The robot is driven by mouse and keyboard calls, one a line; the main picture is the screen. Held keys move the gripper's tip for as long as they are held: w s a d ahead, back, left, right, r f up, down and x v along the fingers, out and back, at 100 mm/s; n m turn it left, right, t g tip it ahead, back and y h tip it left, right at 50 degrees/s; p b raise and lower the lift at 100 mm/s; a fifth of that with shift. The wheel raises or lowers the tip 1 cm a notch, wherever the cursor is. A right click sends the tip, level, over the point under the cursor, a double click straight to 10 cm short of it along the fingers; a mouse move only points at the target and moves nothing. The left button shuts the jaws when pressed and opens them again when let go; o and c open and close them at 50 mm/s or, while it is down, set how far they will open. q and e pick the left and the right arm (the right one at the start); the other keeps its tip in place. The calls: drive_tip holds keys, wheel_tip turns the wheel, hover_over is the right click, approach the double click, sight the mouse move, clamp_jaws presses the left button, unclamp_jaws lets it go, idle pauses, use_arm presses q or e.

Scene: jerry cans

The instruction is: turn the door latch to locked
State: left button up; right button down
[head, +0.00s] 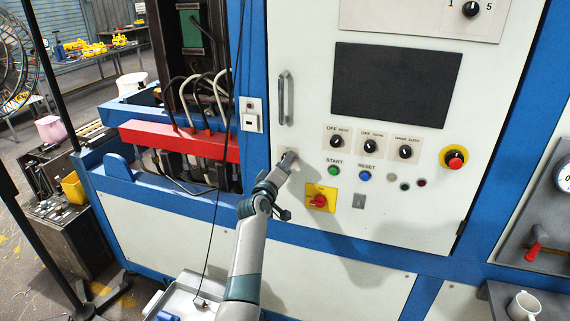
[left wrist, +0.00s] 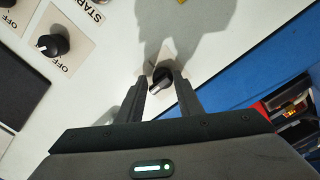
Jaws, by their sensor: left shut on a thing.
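The door latch (left wrist: 160,84) is a small dark knob with a light grey lever face on the white cabinet door (head: 305,55). In the left wrist view it sits between my two fingertips. My left gripper (head: 289,157) reaches the door below the vertical handle (head: 286,98) and is shut on the latch; it also shows in the left wrist view (left wrist: 161,86). In the head view the gripper covers most of the latch. I cannot read any lock marking near it. My right gripper is not in view.
Right of the gripper are selector knobs (head: 337,141), a green START button (head: 334,170), a blue RESET button (head: 365,175) and a red switch on a yellow plate (head: 320,199). A red emergency button (head: 454,159) is farther right. Cables hang over a red beam (head: 180,138) at left.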

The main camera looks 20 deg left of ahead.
use_arm(q)
drive_tip(key=o, duration=0.8)
drive_tip(key=shift+a+f, duration=0.15)
drive_tip(key=shift+f, duration=0.2)
drive_tip(key=shift+o, duration=0.4)
drive_tip(key=shift+a, duration=0.15)
drive_tip(key=shift+r, duration=0.15)
drive_tip(key=shift+s, duration=0.1)
drive_tip(key=s+p, duration=0.2)
drive_tip(key=s, duration=1.5)
drive_tip(key=shift+a+p, duration=0.15)
drive_tip(key=shift+p, duration=0.25)
